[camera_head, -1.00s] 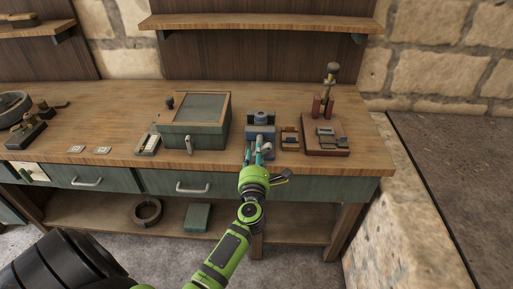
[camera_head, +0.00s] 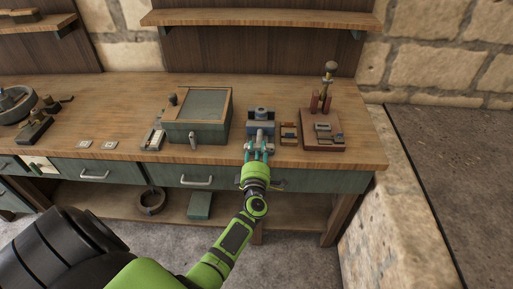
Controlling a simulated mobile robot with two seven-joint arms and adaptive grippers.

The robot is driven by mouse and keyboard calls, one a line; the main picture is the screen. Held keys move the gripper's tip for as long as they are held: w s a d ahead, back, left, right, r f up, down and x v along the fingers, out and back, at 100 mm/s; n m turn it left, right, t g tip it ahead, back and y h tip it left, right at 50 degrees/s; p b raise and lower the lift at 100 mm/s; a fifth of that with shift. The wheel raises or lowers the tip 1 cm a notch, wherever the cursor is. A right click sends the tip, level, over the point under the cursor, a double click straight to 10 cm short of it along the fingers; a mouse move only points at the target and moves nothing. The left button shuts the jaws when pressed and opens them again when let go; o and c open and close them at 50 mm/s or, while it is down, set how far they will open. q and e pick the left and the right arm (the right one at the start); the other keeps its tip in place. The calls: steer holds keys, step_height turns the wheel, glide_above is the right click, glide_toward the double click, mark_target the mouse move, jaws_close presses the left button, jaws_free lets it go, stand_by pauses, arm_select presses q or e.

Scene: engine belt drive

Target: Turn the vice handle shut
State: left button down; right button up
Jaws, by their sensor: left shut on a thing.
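The vice (camera_head: 261,121) is a small blue-grey block with a round dark top, standing at the front edge of the wooden bench. My left gripper (camera_head: 257,146), with teal fingers on a green wrist, reaches up to the front of the vice. Its fingers are shut on the vice handle, which they mostly hide. How far apart the vice jaws stand is too small to tell. My right gripper is not in view.
A green box with a wood-framed lid (camera_head: 198,117) stands left of the vice. A small wooden holder (camera_head: 288,133) and a red-brown stand (camera_head: 323,142) are close on the right. Drawers with metal handles (camera_head: 196,182) lie below the bench top (camera_head: 120,122).

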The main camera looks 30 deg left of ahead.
arm_select(q)
steer(key=shift+s+d+f+m, duration=0.15)
steer(key=shift+d+f+m, duration=0.15)
steer(key=shift+d+f, duration=0.15)
steer(key=c, duration=1)
jaws_free()
steer(key=shift+o, duration=0.3)
steer(key=shift+s+r, duration=0.25)
steer(key=shift+r, duration=0.05)
steer(key=shift+w+r, duration=0.1)
steer(key=shift+s, duration=0.25)
steer(key=v, duration=1.1)
steer(key=shift+s+d, duration=0.25)
steer(key=shift+s, duration=0.05)
